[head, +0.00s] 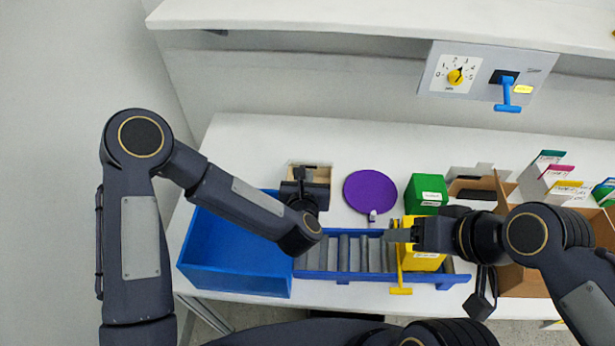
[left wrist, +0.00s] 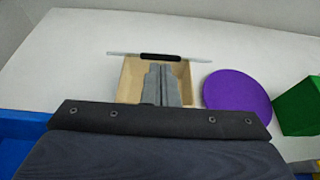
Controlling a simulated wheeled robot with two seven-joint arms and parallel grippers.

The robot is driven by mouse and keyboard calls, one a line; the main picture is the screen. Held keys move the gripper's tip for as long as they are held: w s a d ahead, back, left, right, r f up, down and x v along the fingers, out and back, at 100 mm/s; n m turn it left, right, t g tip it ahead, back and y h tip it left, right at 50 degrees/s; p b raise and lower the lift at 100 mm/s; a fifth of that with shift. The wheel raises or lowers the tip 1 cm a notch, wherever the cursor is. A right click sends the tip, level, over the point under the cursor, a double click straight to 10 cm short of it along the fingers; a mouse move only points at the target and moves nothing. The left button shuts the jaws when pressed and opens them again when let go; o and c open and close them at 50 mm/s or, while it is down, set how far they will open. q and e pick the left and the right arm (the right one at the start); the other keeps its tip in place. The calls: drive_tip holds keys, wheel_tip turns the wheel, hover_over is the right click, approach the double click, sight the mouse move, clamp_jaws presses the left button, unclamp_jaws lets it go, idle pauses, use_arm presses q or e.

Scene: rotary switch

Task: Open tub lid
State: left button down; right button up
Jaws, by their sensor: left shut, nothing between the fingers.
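The beige tub (left wrist: 130,82) stands on the white table behind the blue bin. In the left wrist view its inside is visible. A thin pale strip with a black handle (left wrist: 160,56) lies along its far edge; it looks like the lid seen nearly edge-on. My left gripper (left wrist: 160,68) is shut and empty, its fingers over the tub's opening. In the head view my left arm and gripper (head: 305,175) hide much of the tub (head: 322,174). My right gripper (head: 392,236) is by the yellow box (head: 425,262) on the roller track; its jaw opening is unclear.
A blue bin (head: 225,262) stands left of the roller track (head: 345,277). A purple disc (head: 370,190) and green box (head: 427,188) lie right of the tub. A panel (head: 434,78) with a dial and blue lever hangs behind. The table behind the tub is clear.

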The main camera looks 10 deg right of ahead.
use_arm(q)
drive_tip(key=shift+w+d+r+b, duration=0.1)
drive_tip(key=shift+w+r+b, duration=0.5)
drive_tip(key=shift+r+b, duration=0.05)
drive_tip(key=shift+g, duration=0.5)
drive_tip(key=w+r, duration=0.2)
drive_tip(key=w+d+r, duration=0.1)
drive_tip(key=w+r, duration=0.1)
drive_tip(key=shift+w+b, duration=0.25)
drive_tip(key=shift+b, duration=0.1)
drive_tip(key=w+d+r+b, duration=0.1)
drive_tip(key=w+d+b, duration=0.1)
drive_tip(key=w, duration=0.7)
drive_tip(key=shift+w+r, duration=0.15)
drive_tip(key=shift+w, duration=0.1)
drive_tip(key=shift+b, duration=0.3)
